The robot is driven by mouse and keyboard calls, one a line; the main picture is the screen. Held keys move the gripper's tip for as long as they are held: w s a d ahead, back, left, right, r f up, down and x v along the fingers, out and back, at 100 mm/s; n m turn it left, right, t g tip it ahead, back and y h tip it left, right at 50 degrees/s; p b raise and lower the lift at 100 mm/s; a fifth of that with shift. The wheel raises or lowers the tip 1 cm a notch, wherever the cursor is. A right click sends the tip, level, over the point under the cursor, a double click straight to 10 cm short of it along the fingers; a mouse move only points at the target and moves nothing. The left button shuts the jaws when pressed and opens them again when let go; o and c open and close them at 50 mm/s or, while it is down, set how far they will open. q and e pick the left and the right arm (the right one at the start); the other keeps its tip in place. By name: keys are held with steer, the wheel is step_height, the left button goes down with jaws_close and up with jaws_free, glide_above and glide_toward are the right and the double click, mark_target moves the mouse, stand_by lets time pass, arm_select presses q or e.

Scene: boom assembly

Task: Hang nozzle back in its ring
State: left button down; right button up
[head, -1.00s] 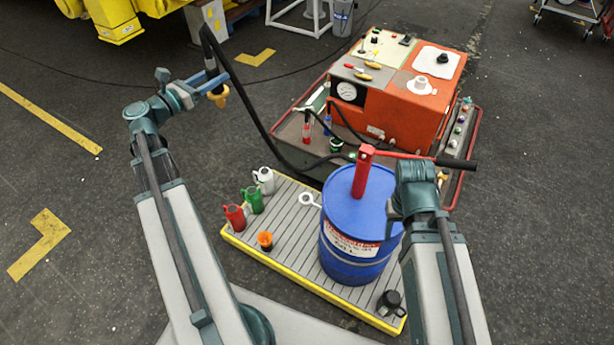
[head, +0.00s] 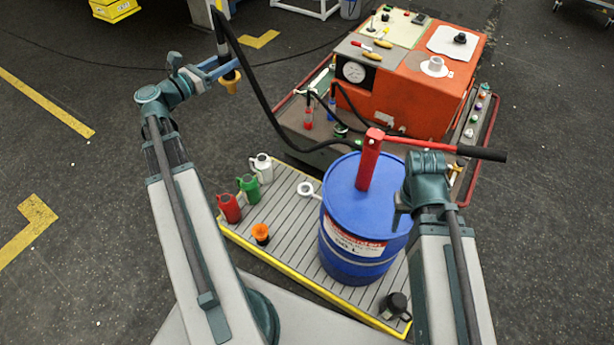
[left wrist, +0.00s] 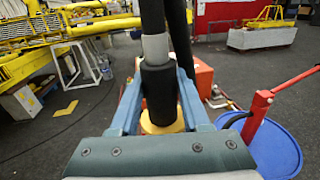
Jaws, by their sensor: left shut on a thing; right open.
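My left gripper (head: 218,72) is shut on the nozzle (head: 231,82), a black body with a yellow tip pointing down and a thick black hose rising from its top. The left wrist view shows the nozzle (left wrist: 158,90) upright between the blue fingers. A small white ring (head: 306,188) sticks out beside the blue drum (head: 345,264), over the slatted platform. The nozzle is well apart from it, further back and to the left. My right gripper (head: 425,175) is by the drum's right side; its fingers are mostly hidden behind the wrist, and it is open.
A red hand pump (head: 369,160) with a long lever rises from the drum. Red, green and white jugs (head: 250,188) and an orange funnel (head: 261,233) stand on the yellow-edged platform. The orange machine (head: 400,105) stands behind. The floor at left is clear.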

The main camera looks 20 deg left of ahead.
mark_target(233, 83)
arm_select(q)
steer(key=f+b, duration=0.4)
steer(key=f, duration=0.1)
steer(key=f+b, duration=0.1)
steer(key=f, duration=0.1)
steer(key=shift+w+f+b, duration=0.25)
steer(key=shift+w+b, duration=0.1)
steer(key=shift+b, duration=0.05)
steer(key=w+d+f+b, duration=0.4)
steer(key=d+f+b, duration=0.1)
steer(key=f+b, duration=1.1)
steer(key=w+d+f+b, duration=0.4)
steer(key=d+f+b, duration=0.2)
steer(key=f+b, duration=1.1)
steer(key=w+d+f+h+b, duration=0.1)
steer(key=w+d+f+b, duration=0.4)
steer(key=f+b, duration=1.2)
steer(key=shift+d+m+g, duration=0.2)
steer(key=shift+m+g, duration=0.1)
steer(key=shift+m, duration=0.1)
steer(key=shift+w, duration=0.1)
step_height(233, 83, down, 6)
steer(key=b, duration=0.5)
steer(key=shift+r+b, duration=0.15)
steer(key=shift+b, duration=0.15)
steer(key=shift+f+b, duration=0.55)
steer(key=shift+b, duration=0.05)
